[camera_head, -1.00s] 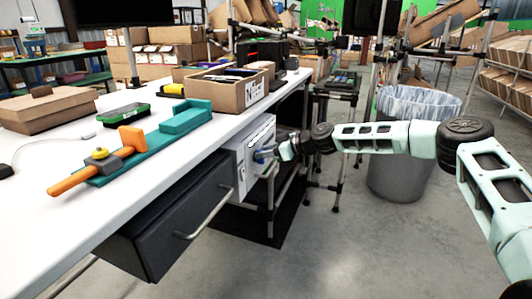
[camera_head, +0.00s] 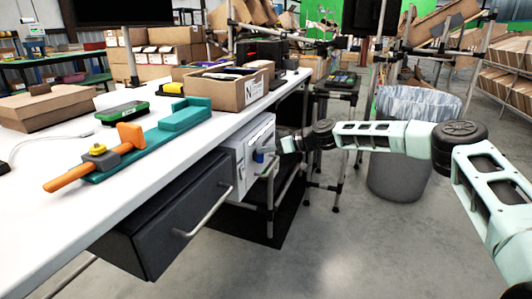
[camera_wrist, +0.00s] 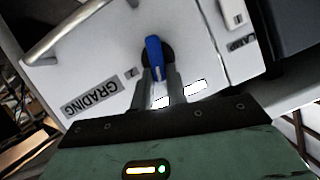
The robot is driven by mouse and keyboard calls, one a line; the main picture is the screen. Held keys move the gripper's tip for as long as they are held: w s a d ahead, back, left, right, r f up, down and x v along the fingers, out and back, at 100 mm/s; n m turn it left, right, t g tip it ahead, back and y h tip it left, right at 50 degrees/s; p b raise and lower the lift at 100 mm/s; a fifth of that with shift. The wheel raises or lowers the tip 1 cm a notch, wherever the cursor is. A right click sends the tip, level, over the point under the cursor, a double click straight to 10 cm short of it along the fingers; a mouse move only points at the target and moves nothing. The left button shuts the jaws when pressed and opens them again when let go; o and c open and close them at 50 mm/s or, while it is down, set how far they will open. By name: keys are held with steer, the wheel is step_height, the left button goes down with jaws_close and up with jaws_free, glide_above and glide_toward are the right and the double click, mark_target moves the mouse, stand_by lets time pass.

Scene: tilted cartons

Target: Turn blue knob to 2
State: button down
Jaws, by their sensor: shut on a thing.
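The blue knob (camera_wrist: 154,52) sits on a round dark base on a light grey panel (camera_wrist: 95,45) in the wrist view. My gripper (camera_wrist: 160,80) has its two grey fingers around the knob's near end and is shut on it. A small label (camera_wrist: 131,73) with a mark too small to read lies left of the knob. A grey "GRADING" label (camera_wrist: 91,98) is farther left. In the head view the blue knob (camera_head: 260,156) shows on the grey box under the table, with my gripper (camera_head: 273,150) at it from the right.
A metal handle (camera_wrist: 62,32) juts from the panel. A "LAMP" label (camera_wrist: 240,44) is to the right. A dark drawer (camera_head: 165,215) with a metal handle is left of the box. The white table (camera_head: 60,165) is above. The floor below my arm is clear.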

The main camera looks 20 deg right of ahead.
steer(key=m, duration=0.1)
steer(key=m+y, duration=0.1)
steer(key=g+b, duration=0.1)
steer(key=shift+w+d+f+m, duration=0.25)
steer(key=shift+w+f+m, duration=0.05)
steer(key=shift+w+m, duration=0.1)
steer(key=shift+w+d+f+m+g+y+b, duration=0.15)
steer(key=shift+m+g+y+b, duration=0.2)
steer(key=shift+m, duration=0.25)
steer(key=shift+w+f+m+g+y+b, duration=0.15)
steer(key=shift+m+g+y+b, duration=0.1)
steer(key=shift+m+y, duration=0.3)
steer(key=m, duration=0.1)
steer(key=m+y+b, duration=0.1)
steer(key=m, duration=0.1)
steer(key=shift+d+f, duration=0.1)
steer(key=shift+f, duration=0.3)
steer(key=shift+f+m+g+y+b, duration=0.2)
steer(key=shift+m+y+b, duration=0.3)
steer(key=shift+m, duration=0.35)
steer(key=shift+f+m+g+y+b, duration=0.15)
steer(key=shift+m+y+b, duration=0.3)
steer(key=shift+m, duration=0.35)
steer(key=c, duration=1.4)
jaws_free()
